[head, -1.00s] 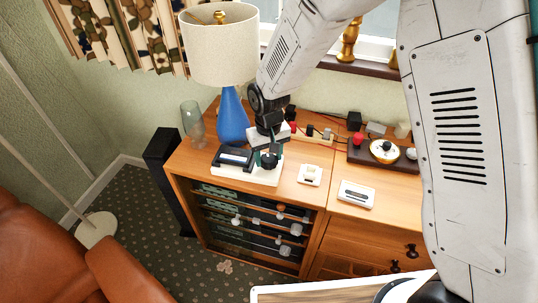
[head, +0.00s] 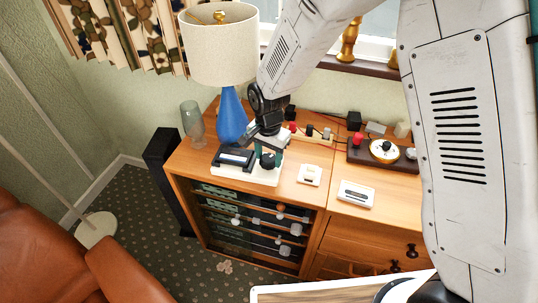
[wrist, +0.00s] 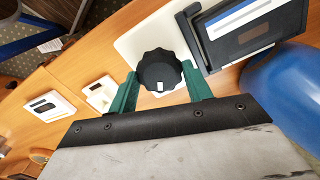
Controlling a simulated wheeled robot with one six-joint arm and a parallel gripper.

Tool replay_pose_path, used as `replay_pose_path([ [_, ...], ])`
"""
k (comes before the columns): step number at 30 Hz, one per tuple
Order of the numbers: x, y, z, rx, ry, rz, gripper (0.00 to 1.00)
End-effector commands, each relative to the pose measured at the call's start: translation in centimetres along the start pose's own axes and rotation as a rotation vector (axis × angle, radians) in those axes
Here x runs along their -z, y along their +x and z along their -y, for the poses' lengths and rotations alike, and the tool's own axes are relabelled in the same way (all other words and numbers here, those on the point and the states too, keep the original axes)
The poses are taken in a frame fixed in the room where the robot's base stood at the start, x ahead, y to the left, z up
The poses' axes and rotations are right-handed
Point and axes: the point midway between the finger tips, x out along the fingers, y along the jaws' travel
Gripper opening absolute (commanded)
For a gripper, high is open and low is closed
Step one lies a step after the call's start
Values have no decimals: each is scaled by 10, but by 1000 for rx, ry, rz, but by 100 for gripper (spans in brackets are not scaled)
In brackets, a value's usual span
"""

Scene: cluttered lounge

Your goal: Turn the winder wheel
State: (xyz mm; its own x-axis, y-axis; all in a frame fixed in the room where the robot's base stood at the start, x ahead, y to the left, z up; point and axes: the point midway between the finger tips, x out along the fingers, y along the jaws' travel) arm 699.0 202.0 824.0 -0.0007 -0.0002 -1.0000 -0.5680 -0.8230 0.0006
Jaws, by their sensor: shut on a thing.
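The winder wheel (wrist: 161,72) is a black knob with a scalloped rim and a small white mark. It stands on a white base plate (wrist: 130,44), beside a black device with a pale label (wrist: 240,25). My gripper (wrist: 159,74) has its two green fingers on opposite sides of the wheel, shut on it. In the head view the wheel (head: 268,161) shows small beneath my gripper (head: 269,153), on the white base (head: 245,176) atop the wooden cabinet.
A blue lamp (head: 231,118) and a glass vase (head: 192,122) stand close behind and left. A small white switch box (head: 309,174) and a white cassette-like item (head: 356,194) lie to the right. A dark tray with a red knob (head: 358,140) is farther right.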

Motion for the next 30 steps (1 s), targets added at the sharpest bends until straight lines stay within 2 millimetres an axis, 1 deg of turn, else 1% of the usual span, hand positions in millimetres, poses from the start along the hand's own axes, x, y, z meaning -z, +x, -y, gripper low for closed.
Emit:
replay_pose_path([
  [6, 0, 0, 0, 0, 185, 0, 27],
  [15, 0, 0, 0, 1, 365, -1, 27],
  [21, 0, 0, 0, 1, 425, -1, 27],
  [30, 0, 0, 0, 1, 449, -1, 27],
])
